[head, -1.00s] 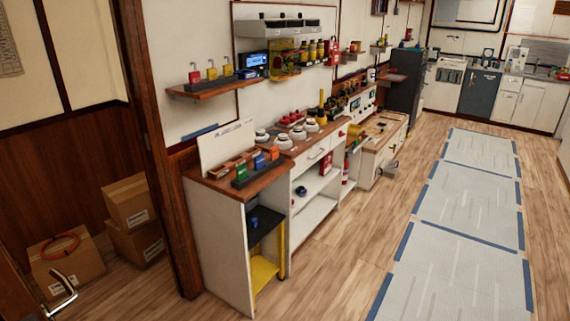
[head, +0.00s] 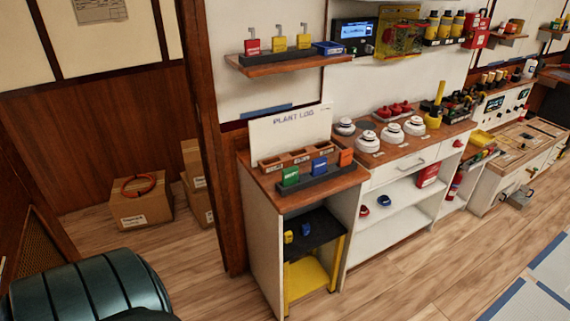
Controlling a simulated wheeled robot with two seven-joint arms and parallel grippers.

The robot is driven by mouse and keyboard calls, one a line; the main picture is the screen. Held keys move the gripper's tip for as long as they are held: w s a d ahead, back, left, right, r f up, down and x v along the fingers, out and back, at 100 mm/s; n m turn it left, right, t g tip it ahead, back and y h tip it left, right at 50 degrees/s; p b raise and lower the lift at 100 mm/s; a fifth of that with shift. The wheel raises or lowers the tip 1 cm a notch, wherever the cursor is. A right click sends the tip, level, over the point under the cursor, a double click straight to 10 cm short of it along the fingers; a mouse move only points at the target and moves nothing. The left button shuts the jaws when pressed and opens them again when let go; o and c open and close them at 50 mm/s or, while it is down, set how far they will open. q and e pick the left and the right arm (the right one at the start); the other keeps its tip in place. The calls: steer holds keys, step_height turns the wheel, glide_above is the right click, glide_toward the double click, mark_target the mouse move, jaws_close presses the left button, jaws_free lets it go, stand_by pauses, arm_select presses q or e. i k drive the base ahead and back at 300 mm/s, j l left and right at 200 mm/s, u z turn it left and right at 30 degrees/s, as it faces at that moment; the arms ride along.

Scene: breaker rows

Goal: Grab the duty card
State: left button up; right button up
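A dark rack (head: 318,182) stands on the wooden top of the near cabinet in the head view. A brown wooden holder (head: 296,160) sits behind the rack, in front of a white board (head: 290,130) marked PLANT LOG. Neither of my grippers shows in this view.
A wall shelf (head: 290,62) with padlocks hangs above the cabinet (head: 258,246). A black lower shelf (head: 314,232) holds small blue and yellow things. Round white detectors (head: 367,141) stand on the adjoining counter. Cardboard boxes (head: 140,205) lie beyond the wooden post (head: 208,130). Floor is clear in front.

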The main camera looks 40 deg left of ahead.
mark_target(290, 176)
steer(key=i+u, duration=0.4)
steer(key=i, duration=0.6)
steer(key=u, duration=0.4)
